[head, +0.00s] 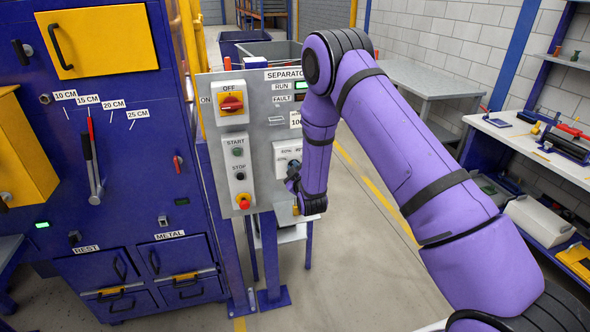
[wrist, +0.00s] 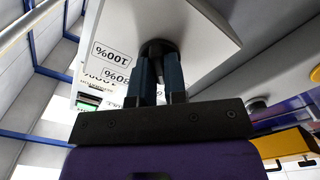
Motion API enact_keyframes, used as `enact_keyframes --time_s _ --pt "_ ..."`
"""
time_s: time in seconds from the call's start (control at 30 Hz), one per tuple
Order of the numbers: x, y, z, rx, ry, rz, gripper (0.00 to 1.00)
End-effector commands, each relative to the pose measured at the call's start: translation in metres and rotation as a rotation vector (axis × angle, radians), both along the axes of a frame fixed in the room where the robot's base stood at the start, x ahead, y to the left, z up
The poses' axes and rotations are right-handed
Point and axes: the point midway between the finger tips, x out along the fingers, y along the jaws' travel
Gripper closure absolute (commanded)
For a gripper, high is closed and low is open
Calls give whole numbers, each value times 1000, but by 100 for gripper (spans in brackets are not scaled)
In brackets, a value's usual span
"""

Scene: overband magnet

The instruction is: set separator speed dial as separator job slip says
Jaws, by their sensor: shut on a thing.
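The separator panel (head: 258,90) is a grey upright board with a white speed dial plate (head: 287,150) low on its right side. Percent marks show along the plate's top. The dark round dial knob (head: 294,165) is mostly hidden by my gripper (head: 291,182). In the wrist view, my gripper (wrist: 158,72) has both fingers closed on the dial knob (wrist: 157,47). The knob's pointer is hidden, so its setting cannot be read. The wrist view shows a "100%" mark (wrist: 110,53) and smaller percent marks behind. A white label reading "100" (head: 296,119), partly covered by my arm, is above the dial plate.
Left of the dial are the red OFF switch (head: 231,103) and the START/STOP box (head: 239,170) with a red button. A blue machine with a lever (head: 92,165) stands left. A workbench (head: 540,150) stands right. Open floor lies between.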

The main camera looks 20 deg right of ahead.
Motion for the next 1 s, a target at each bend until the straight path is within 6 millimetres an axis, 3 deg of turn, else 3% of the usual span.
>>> enact_keyframes --time_s 1.0 --pt "0 -4 1 966 -1 -1 100"
